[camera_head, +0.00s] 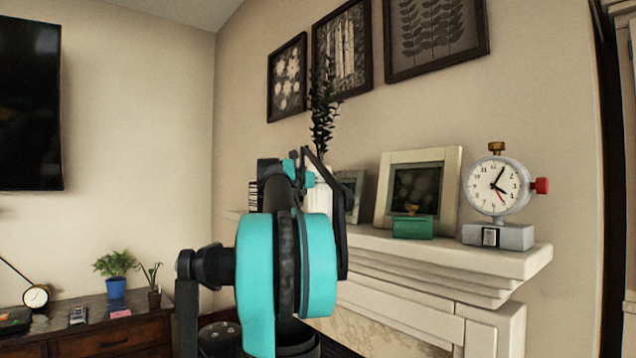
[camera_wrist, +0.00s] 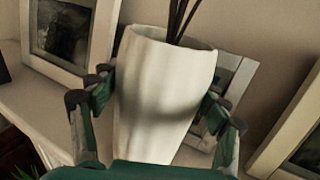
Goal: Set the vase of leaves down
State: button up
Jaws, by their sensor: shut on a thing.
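The vase of leaves is a white, ribbed vase (camera_head: 318,202) with tall dark leaf stems (camera_head: 322,112) rising from it. In the wrist view, the vase (camera_wrist: 160,75) fills the middle, and dark stems come out of its open top. My gripper (camera_wrist: 157,103) is shut on the vase, with one finger on each side. In the head view my gripper (camera_head: 302,172) is in front of the vase and hides part of it. The base of the vase is hidden, so I cannot tell whether it touches the white mantel (camera_head: 420,247).
On the mantel are a large cream picture frame (camera_head: 446,165), a smaller frame (camera_head: 353,182), a green box (camera_head: 413,227) and a dial clock (camera_head: 498,187) at the right end. Dark books (camera_head: 254,198) show left of my gripper. Framed pictures hang above.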

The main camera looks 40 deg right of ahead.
jog(key=o, duration=1.8)
jog(key=shift+f, duration=0.1)
jog(key=shift+o, duration=0.2)
jog(key=v, duration=1.2)
